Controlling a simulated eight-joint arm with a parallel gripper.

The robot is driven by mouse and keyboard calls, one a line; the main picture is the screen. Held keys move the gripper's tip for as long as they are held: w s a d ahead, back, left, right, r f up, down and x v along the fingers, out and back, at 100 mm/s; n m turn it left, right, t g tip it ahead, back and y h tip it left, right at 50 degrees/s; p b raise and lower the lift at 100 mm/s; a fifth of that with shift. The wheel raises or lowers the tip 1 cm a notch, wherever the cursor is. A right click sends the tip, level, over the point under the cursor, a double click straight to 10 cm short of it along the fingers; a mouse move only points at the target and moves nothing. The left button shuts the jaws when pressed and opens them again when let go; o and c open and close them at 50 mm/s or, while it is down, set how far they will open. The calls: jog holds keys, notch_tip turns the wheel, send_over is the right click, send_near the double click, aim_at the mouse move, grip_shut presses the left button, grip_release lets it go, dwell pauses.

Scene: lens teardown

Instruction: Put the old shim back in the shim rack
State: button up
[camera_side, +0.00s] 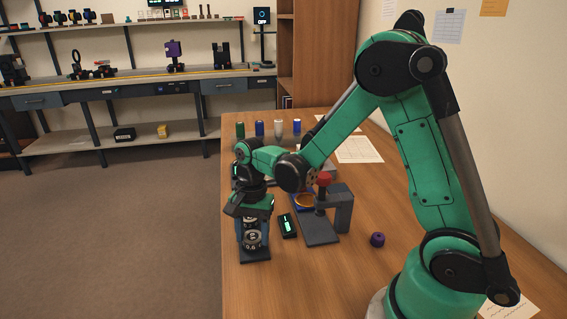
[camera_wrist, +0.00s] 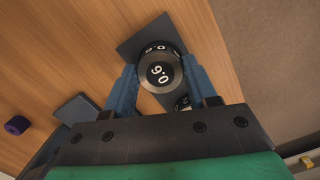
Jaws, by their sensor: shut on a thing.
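My gripper (camera_side: 253,225) is at the left of the bench, pointing down over a dark rack base (camera_side: 256,256). In the wrist view its blue fingers (camera_wrist: 159,78) are shut on either side of a round black shim (camera_wrist: 160,74) with a silver rim. Its white label reads 0.6 or 0.9, depending on which way up it is. The rack plate also shows behind it in the wrist view (camera_wrist: 133,47). Other labelled discs (camera_wrist: 184,103) show close beside it, partly hidden. I cannot tell whether the held shim touches the rack.
Right of the rack lies a small device with a green display (camera_side: 288,226). Beyond it stands a dark press with a red knob (camera_side: 324,179), over a blue tray with an amber disc (camera_side: 304,200). A purple ring (camera_side: 377,239) lies to the right. Several cylinders (camera_side: 279,128) stand behind.

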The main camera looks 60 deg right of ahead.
jog(key=shift+f, duration=0.4)
dwell(0.6)
jog(key=o, duration=1.4)
jog(key=shift+o, duration=0.2)
jog(key=shift+r, duration=3.5)
jog(key=s+a+r+n+t, duration=0.1)
jog(key=s+r+n+t, duration=0.1)
jog(key=n, duration=0.4)
jog(key=s+a+r+n+t+h, duration=0.1)
jog(key=s+r+n+t, duration=0.2)
jog(key=n+t, duration=0.2)
jog(key=shift+s+r+n+t, duration=0.2)
jog(key=shift+r+n+t, duration=0.2)
jog(key=shift+n, duration=0.8)
